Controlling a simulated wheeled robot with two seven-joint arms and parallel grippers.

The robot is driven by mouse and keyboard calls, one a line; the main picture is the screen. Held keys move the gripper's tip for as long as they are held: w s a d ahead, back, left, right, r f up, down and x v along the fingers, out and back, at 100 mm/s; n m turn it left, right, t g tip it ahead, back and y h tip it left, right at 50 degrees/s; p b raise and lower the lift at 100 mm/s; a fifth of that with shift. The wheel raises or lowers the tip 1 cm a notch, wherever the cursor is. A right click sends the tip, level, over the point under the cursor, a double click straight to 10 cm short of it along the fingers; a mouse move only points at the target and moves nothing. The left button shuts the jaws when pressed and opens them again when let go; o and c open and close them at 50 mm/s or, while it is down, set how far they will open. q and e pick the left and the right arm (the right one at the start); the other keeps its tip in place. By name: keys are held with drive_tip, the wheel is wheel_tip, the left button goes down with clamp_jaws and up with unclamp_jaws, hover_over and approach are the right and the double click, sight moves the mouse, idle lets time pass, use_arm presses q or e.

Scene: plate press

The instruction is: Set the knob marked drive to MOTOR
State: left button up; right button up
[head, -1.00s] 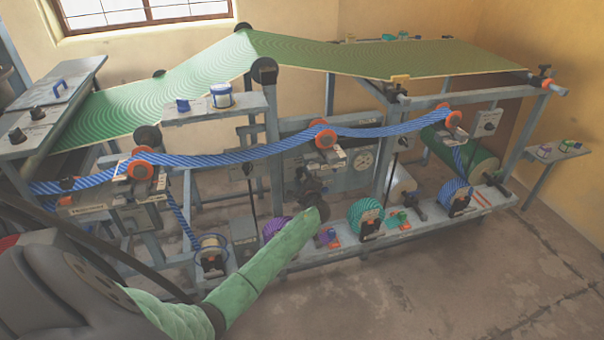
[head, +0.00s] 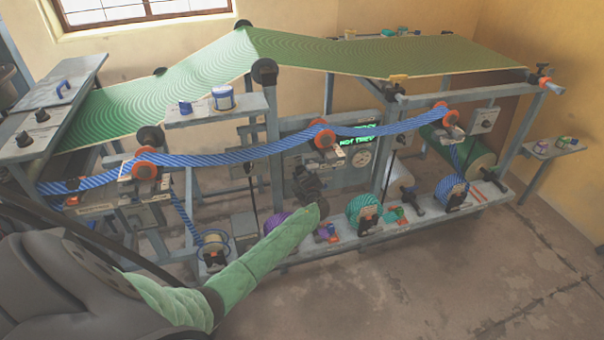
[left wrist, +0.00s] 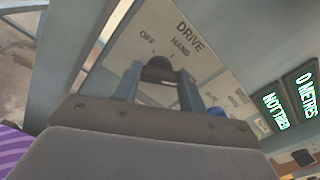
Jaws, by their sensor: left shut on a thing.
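The drive knob (left wrist: 160,68) is a dark knob on a pale plate (left wrist: 128,45) lettered DRIVE, with OFF and HAND readable above it in the left wrist view. No MOTOR marking is visible; my gripper covers the lower part of the plate. My left gripper (left wrist: 161,82) is shut on the knob, one finger on each side. I cannot tell which mark the knob points at. In the head view my left gripper (head: 308,186) is at the machine's middle panel, and the knob is hidden there. My right gripper is not in view.
In the head view a blue striped web (head: 245,155) crosses above my gripper, and coloured rolls (head: 363,210) stand on the low shelf.

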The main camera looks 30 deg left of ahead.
use_arm(q)
drive_tip(key=shift+f, duration=0.1)
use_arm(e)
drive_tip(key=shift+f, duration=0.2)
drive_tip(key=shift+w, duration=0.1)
use_arm(q)
drive_tip(key=o, duration=1)
drive_tip(key=shift+s+d, duration=0.1)
drive_tip(key=shift+d, duration=0.1)
drive_tip(key=b+v, duration=0.1)
drive_tip(key=v, duration=0.6)
drive_tip(key=shift+s+d+b, duration=0.1)
drive_tip(key=shift+s+b, duration=0.05)
drive_tip(key=shift+b, duration=0.2)
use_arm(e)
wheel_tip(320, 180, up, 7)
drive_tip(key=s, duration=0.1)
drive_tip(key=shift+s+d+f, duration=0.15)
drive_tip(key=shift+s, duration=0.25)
